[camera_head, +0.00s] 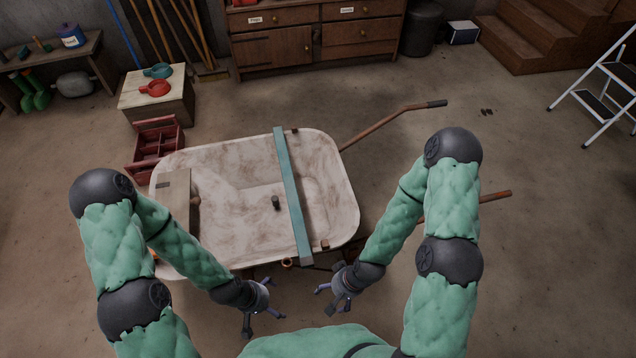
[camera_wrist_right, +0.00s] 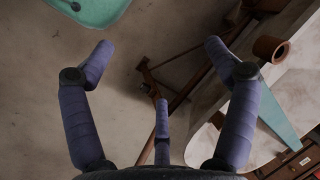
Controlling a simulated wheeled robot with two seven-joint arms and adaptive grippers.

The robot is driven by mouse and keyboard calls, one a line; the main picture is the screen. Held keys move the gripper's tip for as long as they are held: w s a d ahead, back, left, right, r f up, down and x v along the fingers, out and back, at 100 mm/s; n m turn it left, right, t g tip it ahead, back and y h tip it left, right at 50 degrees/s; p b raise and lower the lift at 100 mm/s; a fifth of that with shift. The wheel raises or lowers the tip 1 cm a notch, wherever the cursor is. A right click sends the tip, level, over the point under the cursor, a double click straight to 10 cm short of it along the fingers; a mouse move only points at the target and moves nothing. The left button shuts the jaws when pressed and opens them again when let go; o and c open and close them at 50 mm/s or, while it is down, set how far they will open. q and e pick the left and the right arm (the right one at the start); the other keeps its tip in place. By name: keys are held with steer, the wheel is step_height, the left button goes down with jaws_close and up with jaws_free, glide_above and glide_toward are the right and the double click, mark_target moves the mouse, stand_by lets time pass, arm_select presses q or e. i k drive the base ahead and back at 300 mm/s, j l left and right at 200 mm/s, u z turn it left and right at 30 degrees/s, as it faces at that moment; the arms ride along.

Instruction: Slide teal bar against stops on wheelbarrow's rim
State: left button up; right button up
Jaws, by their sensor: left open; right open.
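The teal bar (camera_head: 291,190) lies across the wheelbarrow's pale, rust-stained tray (camera_head: 235,160), spanning from far rim to near rim. My left gripper (camera_head: 262,311) is open and empty in front of the near rim, left of the bar's near end. My right gripper (camera_head: 329,297) is open and empty, right of that end. The bar (camera_wrist_right: 274,116) also shows in the right wrist view, beyond the fingers (camera_wrist_right: 152,75).
A copper-coloured ring (camera_head: 287,263) is at the near rim, left of the bar's end. A small dark cylinder (camera_head: 276,202) is left of the bar. A wooden board (camera_head: 173,208) lies at the tray's left. Wheelbarrow handles (camera_head: 395,115) extend right. Floor in front is clear.

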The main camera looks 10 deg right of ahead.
mark_target(305, 256)
steer(key=u, duration=0.9)
steer(key=i+l+u, duration=0.1)
steer(key=u, duration=0.75)
steer(key=l+u, duration=0.1)
steer(key=u, duration=0.35)
steer(key=l+u, duration=0.1)
steer(key=u, duration=0.8)
steer(key=l+u, duration=0.1)
steer(key=l, duration=0.15)
steer(key=l+z, duration=0.1)
steer(key=z, duration=0.35)
steer(key=l+z, duration=0.1)
steer(key=z, duration=0.75)
steer(key=i+l+z, duration=0.1)
steer(key=z, duration=0.3)
